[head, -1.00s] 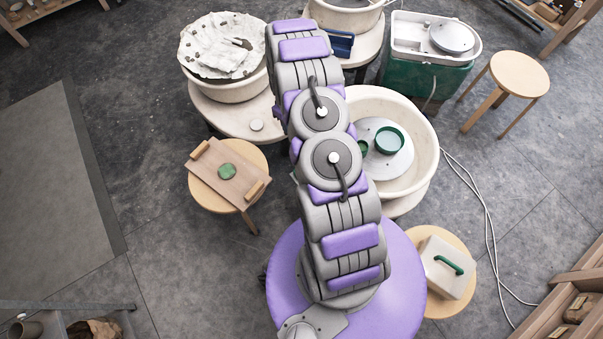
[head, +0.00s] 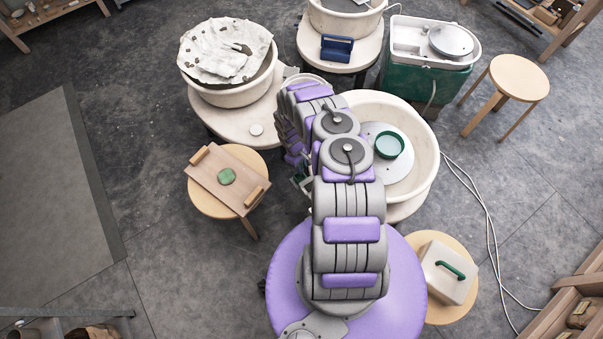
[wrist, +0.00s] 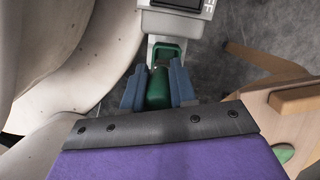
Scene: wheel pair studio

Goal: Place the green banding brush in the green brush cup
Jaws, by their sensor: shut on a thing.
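In the wrist view my gripper (wrist: 158,84) has its blue fingers shut on a green cylinder, which I take to be the green banding brush (wrist: 158,92). Just beyond the fingertips is a green square-rimmed holder, seemingly the green brush cup (wrist: 168,46), against a pale bracket under a grey control box. The brush lies in line with the cup and overlaps it in the picture; I cannot tell whether its end is inside. In the head view my arm hides most of the gripper and the cup, left of the right-hand basin.
A cream wheel basin (head: 425,150) holds a green ring (head: 388,144). A wooden board (head: 205,175) with a green lump lies on a stool to the left. A cloth-covered basin (head: 190,85) stands behind. A lidded white box (head: 440,285) is at right.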

